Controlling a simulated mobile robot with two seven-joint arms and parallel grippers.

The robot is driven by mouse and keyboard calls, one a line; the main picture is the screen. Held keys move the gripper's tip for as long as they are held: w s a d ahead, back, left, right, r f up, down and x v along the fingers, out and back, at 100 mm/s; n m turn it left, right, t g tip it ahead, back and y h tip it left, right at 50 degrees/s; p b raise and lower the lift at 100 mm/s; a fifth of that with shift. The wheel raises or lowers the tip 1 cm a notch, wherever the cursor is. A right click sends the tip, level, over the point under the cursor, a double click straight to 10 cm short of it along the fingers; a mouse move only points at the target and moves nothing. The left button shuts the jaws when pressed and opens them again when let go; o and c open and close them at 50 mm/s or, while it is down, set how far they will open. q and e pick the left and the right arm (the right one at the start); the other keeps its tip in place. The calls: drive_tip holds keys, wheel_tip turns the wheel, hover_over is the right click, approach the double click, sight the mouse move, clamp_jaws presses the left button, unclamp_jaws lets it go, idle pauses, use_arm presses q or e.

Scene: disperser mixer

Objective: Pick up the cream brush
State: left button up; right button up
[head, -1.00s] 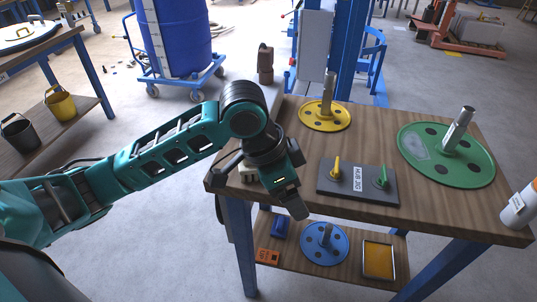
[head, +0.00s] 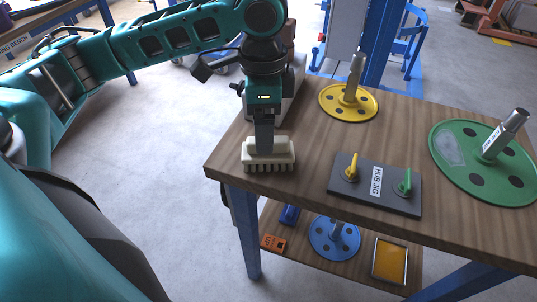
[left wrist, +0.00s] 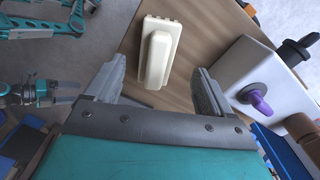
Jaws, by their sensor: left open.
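The cream brush (head: 268,155) lies on the left end of the wooden table, its bristle teeth showing along its front edge in the head view. In the left wrist view the brush (left wrist: 158,55) shows its raised handle from above, beyond the fingertips. My left gripper (head: 264,142) is over the brush in the head view and hides part of it. The left wrist view shows its two fingers (left wrist: 157,80) spread apart with nothing between them, the brush just ahead.
A white container with a purple knob (left wrist: 262,98) stands close beside the gripper. On the table (head: 300,195) are a yellow disc (head: 335,108), a green disc (head: 455,165) and a dark hub jig (head: 375,205). A blue disc (head: 325,245) sits on the lower shelf.

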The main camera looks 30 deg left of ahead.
use_arm(q)
drive_tip(key=shift+f, duration=0.55)
drive_tip(key=f, duration=0.1)
drive_tip(key=f+b, duration=0.1)
drive_tip(key=f, duration=0.2)
drive_tip(key=shift+d+f+b, duration=0.25)
drive_tip(key=shift+d+b, duration=0.15)
drive_tip(key=shift+f, duration=0.25)
use_arm(e)
drive_tip(key=shift+w+a, duration=0.35)
drive_tip(key=shift+w, duration=0.15)
use_arm(q)
drive_tip(key=shift+c, duration=0.5)
drive_tip(key=shift+r, duration=0.1)
drive_tip(key=c, duration=1.1)
use_arm(e)
drive_tip(key=shift+f, duration=0.1)
use_arm(q)
wheel_tip(320, 180, up, 20)
drive_tip(key=p, duration=0.6)
use_arm(e)
drive_tip(key=r, duration=0.1)
drive_tip(key=d+r, duration=0.1)
drive_tip(key=s+r, duration=0.1)
drive_tip(key=r, duration=0.1)
drive_tip(key=shift+d, duration=0.3)
